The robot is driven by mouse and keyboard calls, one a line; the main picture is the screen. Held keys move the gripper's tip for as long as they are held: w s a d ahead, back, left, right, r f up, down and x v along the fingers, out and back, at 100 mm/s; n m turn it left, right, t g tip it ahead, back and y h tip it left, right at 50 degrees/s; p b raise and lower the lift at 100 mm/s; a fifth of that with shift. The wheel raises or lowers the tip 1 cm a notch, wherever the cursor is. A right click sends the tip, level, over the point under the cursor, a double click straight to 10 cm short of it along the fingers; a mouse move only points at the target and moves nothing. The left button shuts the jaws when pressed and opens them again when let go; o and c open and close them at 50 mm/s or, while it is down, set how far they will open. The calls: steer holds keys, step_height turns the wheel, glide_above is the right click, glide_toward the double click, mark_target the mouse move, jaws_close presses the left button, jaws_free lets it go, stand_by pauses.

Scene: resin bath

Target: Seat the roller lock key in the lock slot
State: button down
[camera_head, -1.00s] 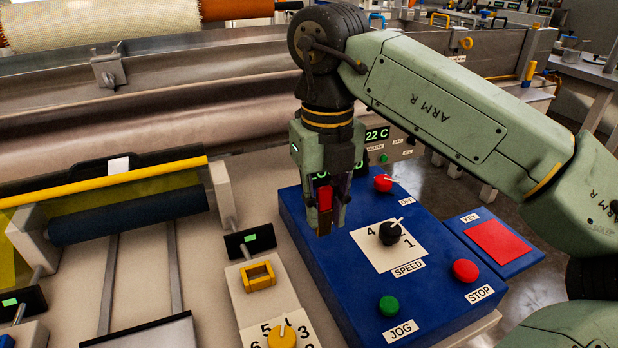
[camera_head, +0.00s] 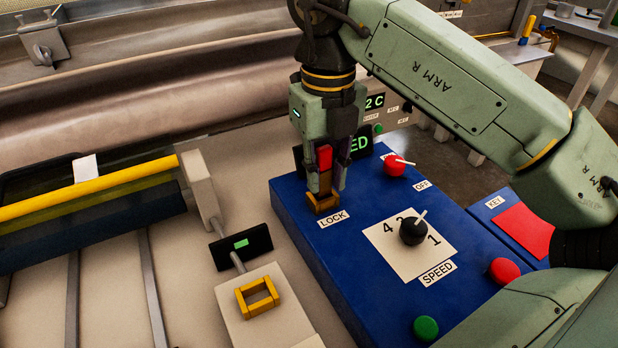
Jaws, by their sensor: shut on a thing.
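The roller lock key has a red head (camera_head: 324,158) and a brown lower part. My gripper (camera_head: 325,182) is shut on it, pointing down, with the red head showing between the fingers. The key looks upright. The lock slot is a small orange-brown block (camera_head: 323,207) on the blue control panel (camera_head: 352,262), beside the LOCK label. The key's lower end meets the slot block in the picture. The fingers hide part of it, so I cannot tell whether it is inside the slot or just above it.
The panel also carries a red knob (camera_head: 395,164), a black SPEED knob (camera_head: 413,231), a red STOP button (camera_head: 504,271) and a green button (camera_head: 426,328). A red KEY pad (camera_head: 524,231) lies right. A yellow square frame (camera_head: 257,297) sits on a beige block at the front.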

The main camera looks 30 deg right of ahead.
steer(key=shift+a+f, duration=0.2)
steer(key=shift+f, duration=0.5)
steer(key=shift+r, duration=0.1)
steer(key=shift+s, duration=0.1)
steer(key=shift+f+b, duration=0.45)
steer(key=shift+f, duration=0.1)
steer(key=c, duration=1.7)
jaws_free()
steer(key=shift+s+f, duration=0.1)
steer(key=shift+f, duration=0.05)
steer(key=shift+o, duration=1.2)
steer(key=shift+f, duration=0.1)
steer(key=shift+r, duration=0.2)
